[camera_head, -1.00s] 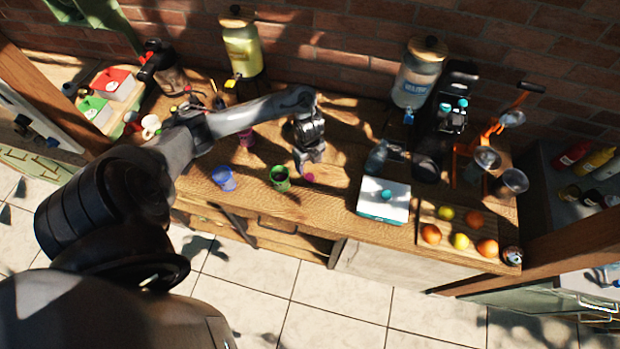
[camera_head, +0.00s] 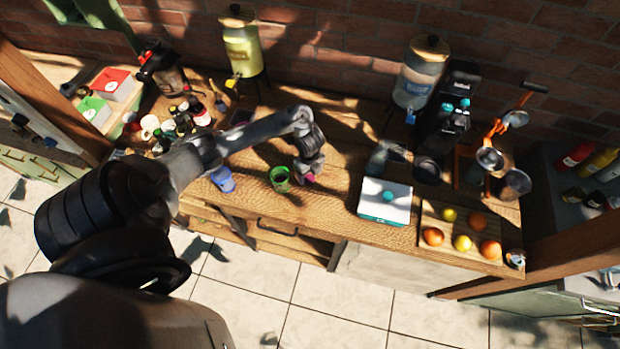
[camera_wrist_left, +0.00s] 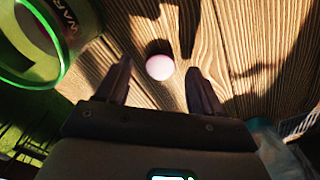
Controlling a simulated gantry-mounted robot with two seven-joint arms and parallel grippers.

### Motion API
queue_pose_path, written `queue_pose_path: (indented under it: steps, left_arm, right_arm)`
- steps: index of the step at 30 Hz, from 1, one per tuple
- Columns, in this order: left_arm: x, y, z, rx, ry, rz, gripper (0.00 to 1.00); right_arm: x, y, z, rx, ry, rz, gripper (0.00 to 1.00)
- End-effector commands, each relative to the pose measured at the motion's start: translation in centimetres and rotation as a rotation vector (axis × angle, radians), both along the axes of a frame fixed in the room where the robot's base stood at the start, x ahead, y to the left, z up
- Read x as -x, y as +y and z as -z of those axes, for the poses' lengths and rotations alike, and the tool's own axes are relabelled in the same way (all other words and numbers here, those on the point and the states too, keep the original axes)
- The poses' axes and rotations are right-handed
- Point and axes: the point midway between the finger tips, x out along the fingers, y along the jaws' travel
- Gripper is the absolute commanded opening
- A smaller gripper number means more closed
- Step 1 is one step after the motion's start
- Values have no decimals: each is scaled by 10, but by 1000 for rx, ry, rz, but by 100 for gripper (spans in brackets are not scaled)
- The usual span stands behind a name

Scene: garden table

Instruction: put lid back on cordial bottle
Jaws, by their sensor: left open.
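A small round pink lid (camera_head: 308,178) lies on the wooden table, right of the green cup. My left gripper (camera_head: 306,172) is over it, pointing down, with its fingers apart. In the left wrist view the pink lid (camera_wrist_left: 160,67) shows between the two open fingertips (camera_wrist_left: 159,72), with bare wood around it. I cannot tell whether the fingers touch it. Several small bottles (camera_head: 200,115) stand together at the left of the table, partly behind my left arm. I cannot tell which one is the cordial bottle. My right gripper is not in view.
The green cup (camera_head: 279,178) stands close left of the gripper, with a blue cup (camera_head: 222,179) farther left. A white and teal box (camera_head: 385,203) and a board of fruit (camera_head: 440,243) are to the right. Drink dispensers stand along the wall.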

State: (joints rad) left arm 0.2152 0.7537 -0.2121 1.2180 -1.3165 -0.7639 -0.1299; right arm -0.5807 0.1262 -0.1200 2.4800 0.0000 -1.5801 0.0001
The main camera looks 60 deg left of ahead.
Motion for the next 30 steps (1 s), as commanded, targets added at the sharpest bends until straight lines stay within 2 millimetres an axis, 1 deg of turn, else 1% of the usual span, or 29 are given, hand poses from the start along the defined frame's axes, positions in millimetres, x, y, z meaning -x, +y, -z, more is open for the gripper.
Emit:
queue_pose_path:
  steps: [1,3,6,16,17,27,28,30]
  left_arm:
    - [0,0,7,1,1,-1,67]
    - [0,0,12,1,1,0,67]
    - [0,0,16,-1,-1,0,67]
    - [0,0,16,-1,-1,1,67]
    - [0,0,16,-1,-1,1,64]
    - [0,1,16,-1,-1,1,12]
    - [0,1,16,-1,-1,1,8]
    - [0,1,16,-1,-1,1,8]
  right_arm:
    - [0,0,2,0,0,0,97]
    - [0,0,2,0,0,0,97]
    - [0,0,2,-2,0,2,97]
    - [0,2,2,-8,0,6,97]
    - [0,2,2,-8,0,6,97]
    - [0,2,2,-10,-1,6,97]
    - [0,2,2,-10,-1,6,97]
    - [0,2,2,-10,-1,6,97]
